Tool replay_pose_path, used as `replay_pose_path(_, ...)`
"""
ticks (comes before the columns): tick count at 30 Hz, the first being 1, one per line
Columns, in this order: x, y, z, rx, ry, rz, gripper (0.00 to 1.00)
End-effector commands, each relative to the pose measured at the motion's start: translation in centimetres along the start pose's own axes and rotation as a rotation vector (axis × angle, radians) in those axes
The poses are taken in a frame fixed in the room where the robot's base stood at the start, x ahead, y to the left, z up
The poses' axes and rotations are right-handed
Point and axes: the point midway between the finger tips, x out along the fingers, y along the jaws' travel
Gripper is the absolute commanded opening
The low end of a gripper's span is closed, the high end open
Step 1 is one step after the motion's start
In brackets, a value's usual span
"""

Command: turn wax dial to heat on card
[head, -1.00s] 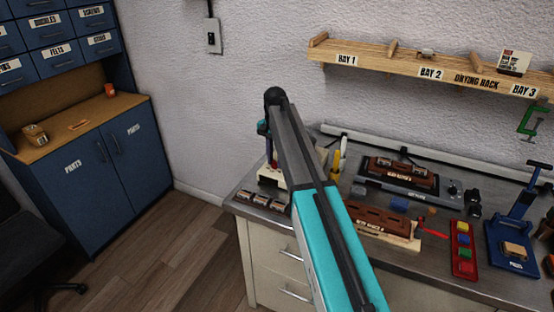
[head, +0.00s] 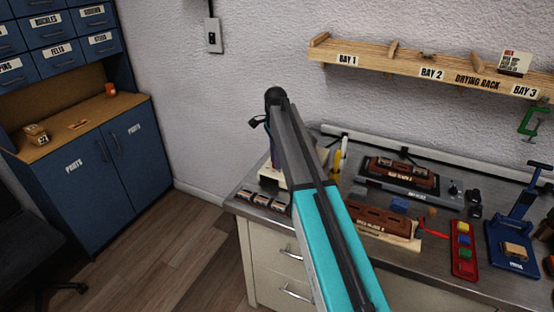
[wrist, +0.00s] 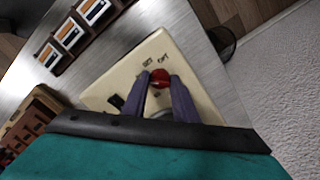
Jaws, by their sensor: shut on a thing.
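The wax dial is a round red knob (wrist: 159,78) on a cream wax unit (wrist: 120,88) in the wrist view. My gripper (wrist: 160,77) is shut on the knob, one dark finger on each side. Small dark labels are printed on the cream face near the knob, too blurred to read surely. A white card (head: 515,62) with small unreadable text stands on the drying rack.
A tray of small blocks (head: 263,200) lies on the bench beside the wax unit. Brown blocks, a red tray (head: 463,252) and a blue press (head: 512,240) fill the bench's right side.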

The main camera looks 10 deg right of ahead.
Motion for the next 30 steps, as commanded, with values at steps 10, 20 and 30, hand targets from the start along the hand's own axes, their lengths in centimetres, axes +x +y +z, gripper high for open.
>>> replay_pose_path(10, 0.1, 0.28, -0.38, 0.006, 0.005, 0.008, 0.03)
replay_pose_path(20, 0.05, 0.15, -0.22, 0.004, 0.003, 0.004, 0.45)
replay_pose_path(30, -0.78, 0.04, -0.14, 0.003, 0.002, 0.002, 0.45)
